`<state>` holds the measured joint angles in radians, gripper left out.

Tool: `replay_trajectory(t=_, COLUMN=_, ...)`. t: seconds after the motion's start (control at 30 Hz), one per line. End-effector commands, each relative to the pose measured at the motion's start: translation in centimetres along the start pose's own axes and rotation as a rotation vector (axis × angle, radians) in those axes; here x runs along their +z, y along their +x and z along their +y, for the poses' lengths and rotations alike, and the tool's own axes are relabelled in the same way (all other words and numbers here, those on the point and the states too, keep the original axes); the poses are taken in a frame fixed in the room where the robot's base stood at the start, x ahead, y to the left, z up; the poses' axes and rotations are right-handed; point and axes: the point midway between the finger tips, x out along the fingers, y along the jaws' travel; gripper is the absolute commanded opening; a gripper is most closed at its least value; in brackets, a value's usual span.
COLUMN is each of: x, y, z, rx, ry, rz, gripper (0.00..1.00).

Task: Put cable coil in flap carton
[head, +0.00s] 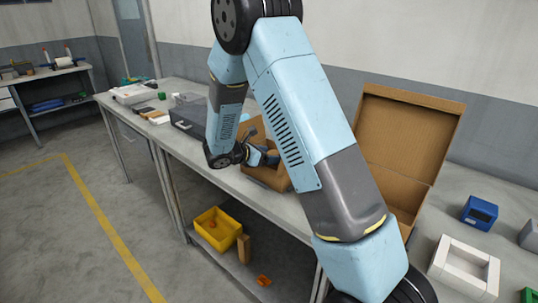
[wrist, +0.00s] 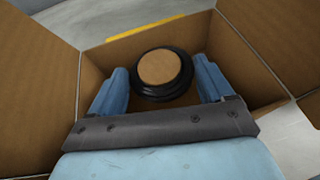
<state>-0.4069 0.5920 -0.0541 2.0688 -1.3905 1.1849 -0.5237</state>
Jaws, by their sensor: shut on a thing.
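The cable coil (wrist: 160,96) is a black ring with tan cardboard showing through its middle. In the wrist view my gripper (wrist: 163,68) has one blue finger on either side of the coil and is shut on it. The flap carton (wrist: 45,90) is brown, with its flaps folded outward, and its walls surround the fingers and coil. I cannot tell whether the coil touches the carton floor. In the head view the carton (head: 268,178) stands on the bench with my gripper (head: 264,157) at its opening; my arm hides part of the carton, and the coil is hard to make out.
A large open brown box (head: 410,125) with a raised lid stands to the right. Beyond it are a blue device (head: 479,213) and a white tray (head: 438,262). A dark grey case (head: 188,115) lies left of the carton. A yellow bin (head: 217,228) sits on the lower shelf.

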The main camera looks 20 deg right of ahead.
Motion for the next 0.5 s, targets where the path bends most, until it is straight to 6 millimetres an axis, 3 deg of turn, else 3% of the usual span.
replay_trajectory(t=0.4, x=-1.0, y=0.3, z=-0.1, rx=-0.001, ry=-0.006, rz=0.003, gripper=0.47)
replay_trajectory(t=0.43, x=-1.1, y=0.3, z=-0.1, rx=-0.001, ry=-0.007, rz=0.003, gripper=0.84)
replay_trajectory(t=0.5, x=-1.1, y=0.3, z=-0.2, rx=-0.002, ry=-0.009, rz=0.004, gripper=0.9)
